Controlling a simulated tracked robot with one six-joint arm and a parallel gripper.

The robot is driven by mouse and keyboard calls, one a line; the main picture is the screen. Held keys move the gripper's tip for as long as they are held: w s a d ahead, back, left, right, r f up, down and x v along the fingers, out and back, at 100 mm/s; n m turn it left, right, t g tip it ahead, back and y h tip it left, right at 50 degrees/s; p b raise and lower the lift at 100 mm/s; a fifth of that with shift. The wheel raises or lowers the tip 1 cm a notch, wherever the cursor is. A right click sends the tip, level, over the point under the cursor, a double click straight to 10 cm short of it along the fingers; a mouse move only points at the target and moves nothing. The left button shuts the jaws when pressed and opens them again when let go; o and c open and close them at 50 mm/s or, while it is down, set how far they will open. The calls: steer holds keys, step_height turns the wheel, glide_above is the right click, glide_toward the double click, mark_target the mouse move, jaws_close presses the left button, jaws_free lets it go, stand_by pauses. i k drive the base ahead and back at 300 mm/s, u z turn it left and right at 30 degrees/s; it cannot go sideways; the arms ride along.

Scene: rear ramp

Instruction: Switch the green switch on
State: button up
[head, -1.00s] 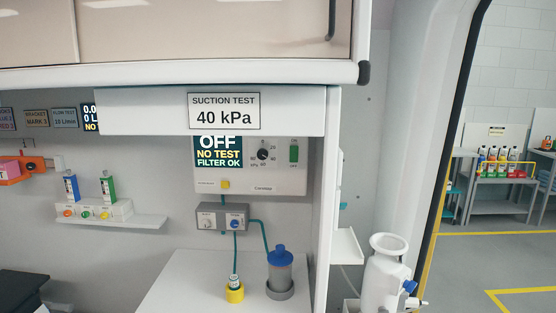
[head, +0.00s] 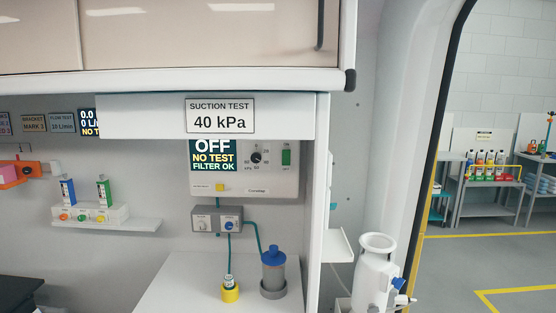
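The green switch (head: 286,157) sits at the upper right of the white suction unit (head: 257,184) on the wall, under the "SUCTION TEST 40 kPa" sign (head: 220,116). The unit's display (head: 213,155) reads OFF, NO TEST, FILTER OK. A dark dial (head: 256,158) is between the display and the switch, and a yellow button (head: 220,188) is below the display. The switch is too small to tell its lever position. My gripper is not in view.
A shelf below the unit holds a blue-lidded canister (head: 273,270) and a small bottle in a yellow holder (head: 230,292). An overhead cabinet (head: 200,40) overhangs the unit. A white side panel (head: 318,200) stands right of it, with a white container (head: 374,275) beyond.

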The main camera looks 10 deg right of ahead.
mark_target(286, 153)
steer(key=z, duration=0.05)
steer(key=i, duration=0.9)
steer(key=u, duration=0.1)
steer(key=k, duration=0.5)
steer(key=u, duration=0.95)
